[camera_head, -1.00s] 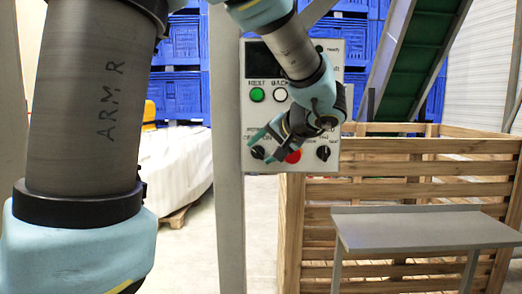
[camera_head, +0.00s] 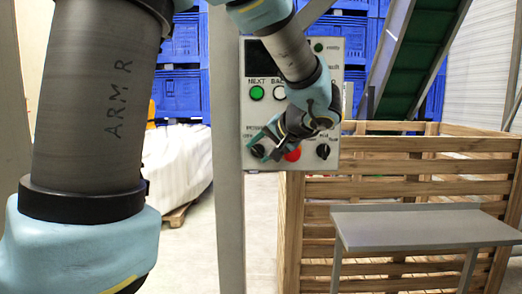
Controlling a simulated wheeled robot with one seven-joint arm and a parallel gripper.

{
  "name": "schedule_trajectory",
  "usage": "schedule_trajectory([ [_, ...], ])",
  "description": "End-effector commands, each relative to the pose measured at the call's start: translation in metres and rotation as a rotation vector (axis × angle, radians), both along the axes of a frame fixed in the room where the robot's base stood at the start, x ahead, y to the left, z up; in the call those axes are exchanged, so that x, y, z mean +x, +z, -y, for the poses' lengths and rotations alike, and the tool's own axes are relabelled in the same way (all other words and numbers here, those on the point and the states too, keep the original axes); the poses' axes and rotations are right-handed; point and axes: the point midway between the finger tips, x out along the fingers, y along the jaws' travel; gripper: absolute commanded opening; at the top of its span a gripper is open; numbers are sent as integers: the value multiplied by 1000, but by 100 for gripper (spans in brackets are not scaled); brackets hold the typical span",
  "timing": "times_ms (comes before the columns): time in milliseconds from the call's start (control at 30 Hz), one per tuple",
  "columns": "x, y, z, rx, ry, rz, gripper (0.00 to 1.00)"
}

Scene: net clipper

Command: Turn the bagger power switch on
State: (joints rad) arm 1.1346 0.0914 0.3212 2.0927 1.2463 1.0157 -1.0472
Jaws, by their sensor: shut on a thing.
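The control panel (camera_head: 330,85) is a light grey box on a post in the middle of the view. The bagger power switch (camera_head: 257,152) is a black rotary knob at the panel's lower left, under a partly visible "POWER" label. My gripper (camera_head: 264,150) reaches in from the right, and its teal fingers are shut on this knob. The fingers hide part of the knob, and I cannot tell which setting it points to.
A green NEXT button (camera_head: 257,93), a red button (camera_head: 292,154) and another black knob (camera_head: 323,151) are on the panel close to my gripper. A wooden crate (camera_head: 420,167) and a grey metal table (camera_head: 420,228) stand at the right.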

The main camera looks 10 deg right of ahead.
Motion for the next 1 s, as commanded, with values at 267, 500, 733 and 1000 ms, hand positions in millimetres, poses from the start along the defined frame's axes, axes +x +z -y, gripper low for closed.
schedule_trajectory([
  [267,0,-2,1,17,-2,3,0],
  [500,0,-6,2,117,-2,23,0],
  [733,0,-10,4,304,-1,59,0],
  [1000,-1,-13,5,558,-1,105,0],
])
